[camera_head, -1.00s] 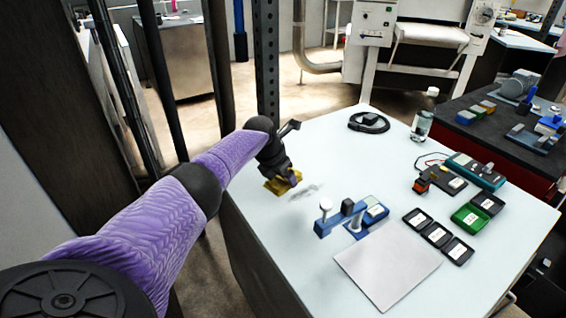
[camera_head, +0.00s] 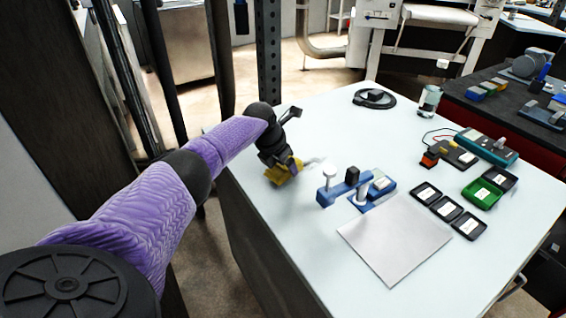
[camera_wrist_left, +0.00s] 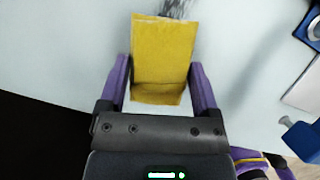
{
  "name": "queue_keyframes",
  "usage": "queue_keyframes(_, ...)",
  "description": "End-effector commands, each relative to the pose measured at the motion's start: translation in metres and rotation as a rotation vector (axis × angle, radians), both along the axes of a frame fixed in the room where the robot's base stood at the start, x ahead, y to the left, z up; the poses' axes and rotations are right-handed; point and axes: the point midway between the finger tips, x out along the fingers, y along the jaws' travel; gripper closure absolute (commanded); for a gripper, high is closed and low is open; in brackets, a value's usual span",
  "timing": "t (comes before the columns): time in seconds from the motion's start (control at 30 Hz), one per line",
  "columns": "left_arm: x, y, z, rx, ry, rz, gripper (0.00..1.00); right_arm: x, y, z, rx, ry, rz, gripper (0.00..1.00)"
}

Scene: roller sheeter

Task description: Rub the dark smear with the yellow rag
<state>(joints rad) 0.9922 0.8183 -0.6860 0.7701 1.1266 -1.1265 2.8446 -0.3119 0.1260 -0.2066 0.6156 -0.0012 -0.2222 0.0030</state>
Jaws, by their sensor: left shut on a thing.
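The yellow rag (camera_head: 284,172) is at the near left edge of the pale table. In the left wrist view the yellow rag (camera_wrist_left: 163,58) lies between the two purple fingers. My left gripper (camera_head: 291,168) is shut on it; its fingers show in the left wrist view too (camera_wrist_left: 160,85). The dark smear (camera_head: 316,163) is on the table just beyond the rag and is partly hidden by it and the gripper. In the left wrist view the smear (camera_wrist_left: 180,8) shows as grey streaks at the rag's far edge. My right gripper is out of view.
A blue clamp-like fixture (camera_head: 345,187) stands right of the rag. A grey sheet (camera_head: 395,238) lies in front of it. Small black trays (camera_head: 445,208), a green tray (camera_head: 482,194), a meter (camera_head: 487,146), a bottle (camera_head: 429,100) and a coiled black cable (camera_head: 374,98) lie farther right and back.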

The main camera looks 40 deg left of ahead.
Motion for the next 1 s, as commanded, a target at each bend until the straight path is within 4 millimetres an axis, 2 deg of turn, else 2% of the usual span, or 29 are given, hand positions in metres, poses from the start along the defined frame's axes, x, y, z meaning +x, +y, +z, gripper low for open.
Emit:
queue_keyframes(0.47,0.0,0.0,-0.007,-0.001,0.0,0.0,0.85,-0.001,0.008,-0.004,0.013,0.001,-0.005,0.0)
queue_keyframes(1.0,0.0,0.0,-0.018,0.0,0.001,0.0,0.85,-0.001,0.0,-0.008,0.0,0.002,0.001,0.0)
